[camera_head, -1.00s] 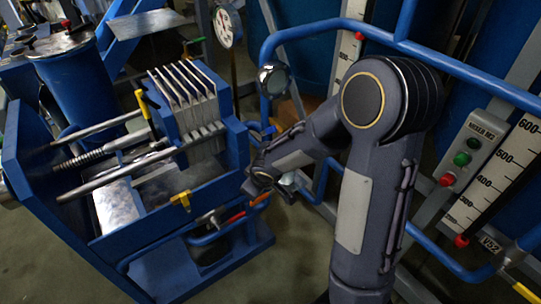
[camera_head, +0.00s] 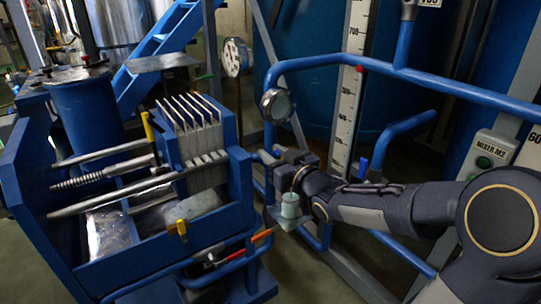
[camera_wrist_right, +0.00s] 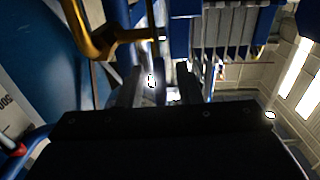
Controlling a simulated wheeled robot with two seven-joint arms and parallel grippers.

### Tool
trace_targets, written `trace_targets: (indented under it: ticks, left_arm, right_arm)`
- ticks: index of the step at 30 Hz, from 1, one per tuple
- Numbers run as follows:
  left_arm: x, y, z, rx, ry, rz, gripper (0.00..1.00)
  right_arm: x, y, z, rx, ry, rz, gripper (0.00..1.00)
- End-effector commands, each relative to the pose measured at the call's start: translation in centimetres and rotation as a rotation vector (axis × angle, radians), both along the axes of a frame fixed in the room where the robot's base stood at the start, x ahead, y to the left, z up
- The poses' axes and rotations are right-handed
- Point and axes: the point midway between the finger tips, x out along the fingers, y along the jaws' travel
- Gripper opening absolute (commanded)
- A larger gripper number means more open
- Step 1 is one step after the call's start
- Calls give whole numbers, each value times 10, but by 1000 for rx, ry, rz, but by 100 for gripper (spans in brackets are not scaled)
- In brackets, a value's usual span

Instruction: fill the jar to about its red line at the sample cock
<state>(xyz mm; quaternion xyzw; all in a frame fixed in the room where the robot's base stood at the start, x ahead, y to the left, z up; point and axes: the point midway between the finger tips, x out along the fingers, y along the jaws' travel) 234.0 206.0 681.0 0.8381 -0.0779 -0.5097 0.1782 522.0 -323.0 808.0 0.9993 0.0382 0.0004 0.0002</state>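A small pale-green jar (camera_head: 290,206) stands upright on a small grey ledge just below my right wrist. Its red line and liquid level are too small to make out. My right gripper (camera_head: 270,160) is above and slightly left of the jar, beside the blue frame; it does not hold the jar. In the right wrist view, its dark fingers (camera_wrist_right: 157,88) are spread with a gap between them. A bent brass pipe (camera_wrist_right: 103,42), possibly the sample cock, passes close to the fingers at upper left. My left gripper is out of view.
The blue filter press (camera_head: 200,145) with pale plates stands left of the gripper. A round sight glass (camera_head: 277,106) and a dial gauge (camera_head: 234,57) are above it. Blue rails (camera_head: 440,82) and a level scale (camera_head: 350,110) stand behind my arm.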

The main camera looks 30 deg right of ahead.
Motion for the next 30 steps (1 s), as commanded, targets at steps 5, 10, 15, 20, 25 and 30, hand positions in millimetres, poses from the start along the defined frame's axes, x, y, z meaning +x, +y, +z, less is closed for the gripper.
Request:
trace_targets:
  ticks: [5, 10, 15, 20, 25, 30]
  left_arm:
    - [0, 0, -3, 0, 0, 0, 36]
    - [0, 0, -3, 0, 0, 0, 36]
    - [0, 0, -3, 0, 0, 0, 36]
    - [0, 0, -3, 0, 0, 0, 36]
    - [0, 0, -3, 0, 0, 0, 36]
    - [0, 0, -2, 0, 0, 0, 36]
  right_arm:
    - [14, 2, 0, 0, 1, 2, 32]
    - [15, 2, 0, 0, 1, 1, 32]
    - [15, 2, 0, 0, 1, 1, 23]
    - [15, 2, 0, 0, 1, 1, 2]
    - [15, 2, 0, 0, 1, 1, 0]
    - [15, 2, 1, 0, 3, 1, 0]
